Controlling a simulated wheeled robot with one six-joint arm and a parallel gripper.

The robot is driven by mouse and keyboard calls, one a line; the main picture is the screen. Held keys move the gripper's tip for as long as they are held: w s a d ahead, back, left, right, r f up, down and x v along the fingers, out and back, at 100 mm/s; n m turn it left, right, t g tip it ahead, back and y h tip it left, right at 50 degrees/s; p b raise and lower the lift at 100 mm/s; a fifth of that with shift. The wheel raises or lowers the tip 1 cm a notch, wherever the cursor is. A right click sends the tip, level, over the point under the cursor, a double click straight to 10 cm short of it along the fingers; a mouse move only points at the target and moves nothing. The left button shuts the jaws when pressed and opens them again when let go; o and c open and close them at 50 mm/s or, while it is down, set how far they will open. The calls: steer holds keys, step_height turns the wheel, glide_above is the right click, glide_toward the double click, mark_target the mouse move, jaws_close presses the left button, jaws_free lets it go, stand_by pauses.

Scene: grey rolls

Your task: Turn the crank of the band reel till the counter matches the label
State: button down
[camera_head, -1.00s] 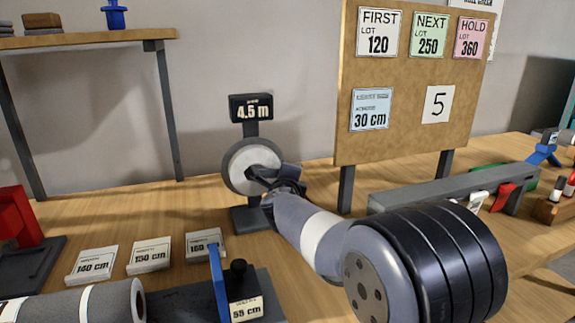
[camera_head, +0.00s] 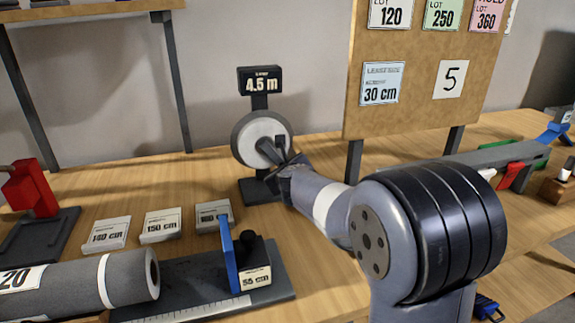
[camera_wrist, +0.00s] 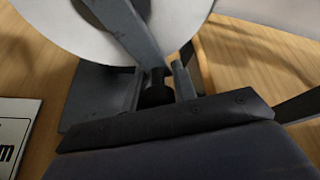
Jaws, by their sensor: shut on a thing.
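The band reel (camera_head: 244,146) has a pale round disc on a dark stand at the back of the bench. Its counter (camera_head: 261,83) on top reads 4.5 m. The label (camera_head: 451,79) on the board reads 5. My gripper (camera_head: 286,163) is at the lower right of the disc, shut on the crank handle; my arm partly hides this. In the wrist view, the grey crank arm (camera_wrist: 130,32) runs down across the disc to the dark handle (camera_wrist: 157,90), which sits between the fingers of my gripper (camera_wrist: 168,84).
A brown board (camera_head: 410,110) with several cards stands right of the reel. At the front left are a grey roll (camera_head: 128,276), a dark cutting base (camera_head: 180,284) with a blue upright (camera_head: 229,258), and several length cards (camera_head: 160,226). A red device (camera_head: 32,190) stands far left.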

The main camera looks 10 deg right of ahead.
steer(key=shift+a+f+m, duration=0.1)
steer(key=shift+a+m, duration=0.15)
steer(key=shift+m, duration=0.05)
stand_by(0.4)
steer(key=c, duration=1.2)
jaws_free()
steer(key=shift+s, duration=0.15)
steer(key=shift+p+v, duration=1.05)
steer(key=shift+v, duration=4.25)
steer(key=shift+d, duration=0.15)
